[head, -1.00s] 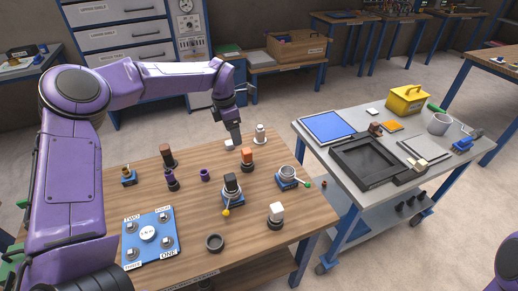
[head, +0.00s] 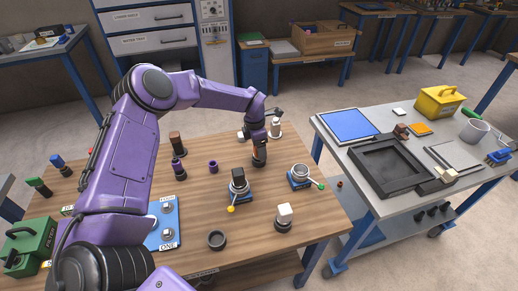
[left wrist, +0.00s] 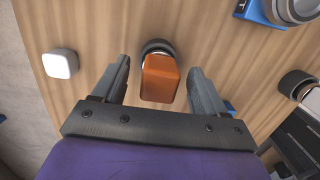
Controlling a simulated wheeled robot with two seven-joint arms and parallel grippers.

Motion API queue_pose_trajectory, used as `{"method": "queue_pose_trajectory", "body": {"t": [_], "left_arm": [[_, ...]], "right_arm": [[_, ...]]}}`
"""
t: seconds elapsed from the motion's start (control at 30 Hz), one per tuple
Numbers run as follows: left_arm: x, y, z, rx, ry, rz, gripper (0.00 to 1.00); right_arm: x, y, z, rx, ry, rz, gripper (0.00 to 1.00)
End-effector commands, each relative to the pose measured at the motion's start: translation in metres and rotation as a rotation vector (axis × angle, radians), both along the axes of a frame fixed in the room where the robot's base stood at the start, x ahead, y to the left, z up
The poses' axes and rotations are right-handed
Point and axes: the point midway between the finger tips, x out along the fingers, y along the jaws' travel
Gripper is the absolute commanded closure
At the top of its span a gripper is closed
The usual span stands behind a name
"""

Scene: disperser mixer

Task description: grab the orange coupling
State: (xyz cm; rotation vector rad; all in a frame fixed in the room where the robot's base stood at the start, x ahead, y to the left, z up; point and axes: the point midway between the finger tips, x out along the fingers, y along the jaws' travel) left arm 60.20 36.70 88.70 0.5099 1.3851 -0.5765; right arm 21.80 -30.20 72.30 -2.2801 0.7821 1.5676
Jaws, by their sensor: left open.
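The orange coupling (left wrist: 160,78) is a block-shaped orange piece on a dark round base, standing on the wooden table (head: 330,214). In the left wrist view it lies between the two fingers of my left gripper (left wrist: 160,88), with a gap on each side. The fingers are open and not touching it. In the head view my left gripper (head: 259,160) is over the coupling's spot and hides it. My right gripper is not in view.
A dark-topped fixture with a yellow knob (head: 238,187) stands just in front of the gripper. A grey cup in a blue holder (head: 299,175) is to the right. A white-topped piece (head: 284,216) stands nearer. A white-topped part (head: 275,128) is behind.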

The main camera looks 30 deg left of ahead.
Motion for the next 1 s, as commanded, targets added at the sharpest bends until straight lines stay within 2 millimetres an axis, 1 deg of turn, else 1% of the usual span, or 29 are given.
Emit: {"method": "queue_pose_trajectory", "body": {"t": [0.03, 0.1, 0.27, 0.3, 0.37, 0.4, 0.47, 0.5, 0.73, 0.83, 0.93, 1.0], "left_arm": [[0.0, 0.0, -0.005, 0.002, 0.001, -0.001, 0.28], [0.001, -0.001, -0.01, 0.001, 0.0, 0.0, 0.28], [0.001, -0.001, -0.012, 0.0, -0.001, -0.001, 0.28], [0.001, -0.001, -0.012, 0.0, -0.001, -0.001, 0.31], [0.001, -0.001, -0.012, 0.0, -0.001, 0.0, 0.5], [0.001, 0.0, -0.012, 0.0, -0.001, -0.001, 0.63], [0.001, 0.0, -0.012, 0.0, -0.001, 0.0, 0.83], [0.001, 0.0, -0.012, 0.0, -0.001, 0.0, 0.96], [0.001, -0.001, -0.011, 0.001, -0.002, 0.0, 0.96], [0.002, 0.0, -0.007, 0.0, -0.003, 0.0, 0.96], [0.002, 0.0, 0.004, 0.0, -0.005, 0.0, 0.96], [0.002, 0.0, 0.016, -0.001, -0.007, -0.001, 0.96]], "right_arm": [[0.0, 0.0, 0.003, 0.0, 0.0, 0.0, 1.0], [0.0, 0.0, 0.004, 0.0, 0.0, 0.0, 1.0], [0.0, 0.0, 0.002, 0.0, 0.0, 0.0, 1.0], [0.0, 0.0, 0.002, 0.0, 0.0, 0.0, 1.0], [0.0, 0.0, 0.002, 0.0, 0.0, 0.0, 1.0], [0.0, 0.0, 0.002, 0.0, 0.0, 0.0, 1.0], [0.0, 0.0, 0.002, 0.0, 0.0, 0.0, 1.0], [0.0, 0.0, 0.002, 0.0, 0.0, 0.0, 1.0], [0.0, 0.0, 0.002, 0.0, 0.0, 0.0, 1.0], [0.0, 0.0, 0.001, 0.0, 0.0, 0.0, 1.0], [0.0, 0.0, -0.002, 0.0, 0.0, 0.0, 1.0], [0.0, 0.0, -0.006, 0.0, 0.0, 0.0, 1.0]]}}
